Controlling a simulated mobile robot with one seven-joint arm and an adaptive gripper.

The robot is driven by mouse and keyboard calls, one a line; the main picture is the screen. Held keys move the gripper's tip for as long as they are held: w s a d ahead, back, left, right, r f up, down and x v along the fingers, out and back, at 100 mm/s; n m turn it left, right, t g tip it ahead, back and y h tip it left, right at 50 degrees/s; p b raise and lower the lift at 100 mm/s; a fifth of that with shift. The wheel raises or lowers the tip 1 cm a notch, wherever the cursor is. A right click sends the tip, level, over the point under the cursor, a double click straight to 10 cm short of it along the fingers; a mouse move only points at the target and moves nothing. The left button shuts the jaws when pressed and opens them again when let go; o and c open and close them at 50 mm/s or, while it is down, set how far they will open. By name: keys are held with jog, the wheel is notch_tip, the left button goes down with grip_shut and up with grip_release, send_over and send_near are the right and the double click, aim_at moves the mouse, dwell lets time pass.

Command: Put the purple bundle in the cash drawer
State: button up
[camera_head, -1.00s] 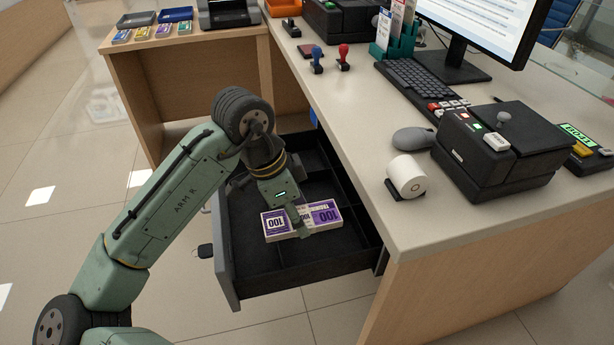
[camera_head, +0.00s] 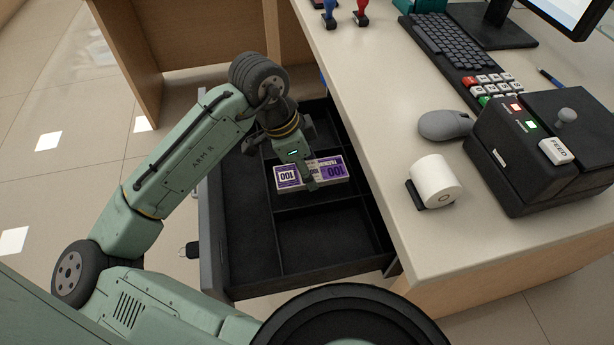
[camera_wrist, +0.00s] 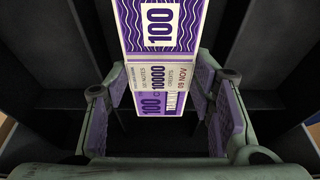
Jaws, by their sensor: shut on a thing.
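The purple bundle (camera_head: 287,178) is a flat banknote stack with purple-and-white faces marked 100. My gripper (camera_head: 311,181) is shut across its middle and holds it within the outline of the open cash drawer (camera_head: 322,242). In the wrist view the bundle (camera_wrist: 160,62) extends between the two fingers of my gripper (camera_wrist: 163,118), its printed face toward the camera. The drawer is black, with dividers making several compartments. The bundle appears over a compartment toward the far part of the drawer. I cannot tell whether it touches the drawer floor.
The counter top (camera_head: 375,130) borders the drawer on the right. A paper roll (camera_head: 435,182), grey mouse (camera_head: 444,125), keyboard (camera_head: 445,50) and black machine (camera_head: 535,150) stand on it. Keys (camera_head: 190,250) hang at the drawer front. The near compartments look empty.

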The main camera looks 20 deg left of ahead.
jog(key=shift+f, duration=1.9)
jog(key=shift+f, duration=0.2)
jog(key=o, duration=1.2)
jog(key=v, duration=1.2)
jog(key=shift+w+r, duration=0.1)
jog(key=shift+r, duration=0.1)
